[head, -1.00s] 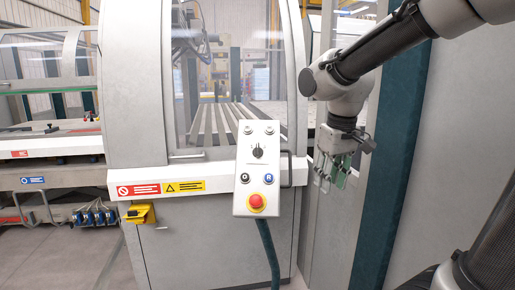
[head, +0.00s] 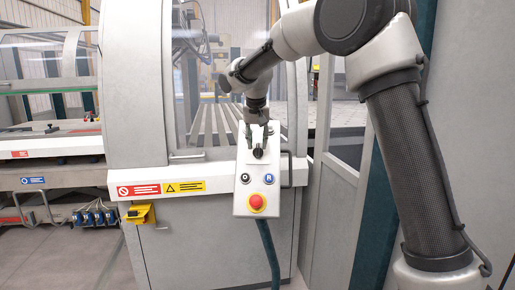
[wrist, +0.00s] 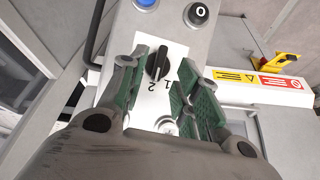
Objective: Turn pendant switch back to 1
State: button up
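The pendant (head: 241,190) is a light grey control box on the front of the machine. Its black rotary switch (wrist: 158,63) sits on a white label marked 1 and 2, and its long axis seems to slant toward the 2. In the head view the switch (head: 258,153) is partly covered by my gripper (head: 258,133). In the wrist view my gripper (wrist: 166,58) is open, with a green-padded finger on each side of the switch. Gaps show between the knob and the pads.
A handle (head: 287,168) stands just right of the pendant. A yellow pedal-like part (head: 140,214) is at lower left.

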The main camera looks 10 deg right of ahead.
aim_at(257, 149)
jog(key=shift+x, duration=1.8)
grip_shut()
jog(key=n+h, duration=0.1)
jog(key=n, duration=0.1)
jog(key=n+h, duration=0.1)
jog(key=n, duration=0.1)
jog(key=shift+a+f+h, duration=0.1)
jog(key=shift+a+h, duration=0.1)
jog(key=shift+h, duration=0.1)
jog(key=shift+s+n+h, duration=0.1)
jog(key=shift+n+h, duration=0.7)
jog(key=shift+n, duration=0.6)
jog(key=shift+f, duration=0.1)
grip_release()
jog(key=shift+a, duration=0.1)
